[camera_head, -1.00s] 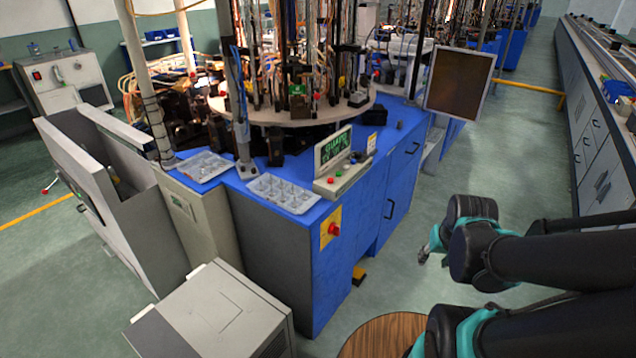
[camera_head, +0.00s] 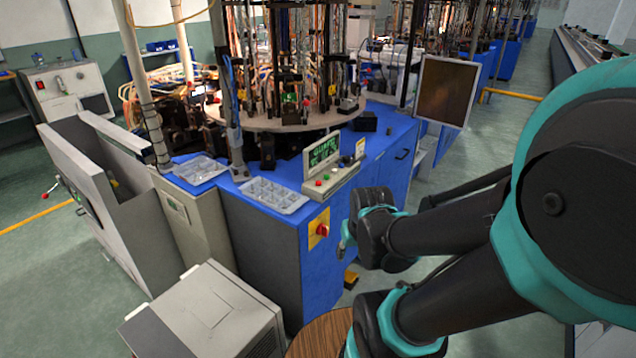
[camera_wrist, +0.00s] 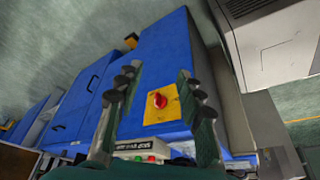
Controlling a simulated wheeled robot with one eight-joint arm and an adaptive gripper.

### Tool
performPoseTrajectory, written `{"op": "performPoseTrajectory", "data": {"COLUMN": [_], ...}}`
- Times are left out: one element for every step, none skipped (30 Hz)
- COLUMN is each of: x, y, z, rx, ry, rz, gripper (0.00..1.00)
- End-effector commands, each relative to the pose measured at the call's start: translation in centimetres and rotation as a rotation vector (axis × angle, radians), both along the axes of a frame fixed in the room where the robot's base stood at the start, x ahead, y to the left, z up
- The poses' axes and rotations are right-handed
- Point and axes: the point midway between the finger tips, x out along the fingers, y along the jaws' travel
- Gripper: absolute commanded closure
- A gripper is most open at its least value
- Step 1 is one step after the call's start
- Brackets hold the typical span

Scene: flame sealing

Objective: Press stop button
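A red knob-like button (camera_head: 323,230) sits on a yellow plate on the front of the blue cabinet. In the wrist view the red button (camera_wrist: 158,101) and its yellow plate (camera_wrist: 172,115) show between my fingers. A control box (camera_head: 331,181) with small red and green buttons stands on the cabinet top; it also shows low in the wrist view (camera_wrist: 130,147). I cannot tell which red button is labelled stop. My gripper (camera_head: 344,238) is just right of the yellow plate in the head view. In the wrist view my gripper (camera_wrist: 157,95) is open and empty, apart from the button.
The blue cabinet (camera_head: 335,265) carries a compartment tray (camera_head: 275,195) and a round machine table. A grey box unit (camera_head: 205,315) stands in front, beside a round wooden top (camera_head: 322,335). A dark screen (camera_head: 446,90) stands behind my arm. Green floor is open on the right.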

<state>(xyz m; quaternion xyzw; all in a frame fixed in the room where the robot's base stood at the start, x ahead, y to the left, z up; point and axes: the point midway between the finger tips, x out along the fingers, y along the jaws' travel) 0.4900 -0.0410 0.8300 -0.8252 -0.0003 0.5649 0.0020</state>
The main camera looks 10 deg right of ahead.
Motion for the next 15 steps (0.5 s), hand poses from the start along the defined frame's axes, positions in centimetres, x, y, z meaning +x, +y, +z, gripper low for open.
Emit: {"op": "performPoseTrajectory", "data": {"x": [0.00,0.00,0.00,0.00,0.00,0.00,0.00,0.00,0.00,0.00,0.00,0.00,0.00,0.00,0.00], "y": [0.00,0.00,0.00,0.00,0.00,0.00,0.00,0.00,0.00,0.00,0.00,0.00,0.00,0.00,0.00], "z": [0.00,0.00,0.00,0.00,0.00,0.00,0.00,0.00,0.00,0.00,0.00,0.00,0.00,0.00,0.00], "rx": [0.000,0.000,0.000,0.000,0.000,0.000,0.000,0.000,0.000,0.000,0.000,0.000,0.000,0.000,0.000], "ry": [0.000,0.000,0.000,0.000,0.000,0.000,0.000,0.000,0.000,0.000,0.000,0.000,0.000,0.000,0.000], "rz": [0.000,0.000,0.000,0.000,0.000,0.000,0.000,0.000,0.000,0.000,0.000,0.000,0.000,0.000,0.000], "gripper": [0.71,0.75,0.80,0.84,0.87,0.92,0.96,1.00,1.00,1.00,1.00,1.00,1.00,1.00,1.00]}}
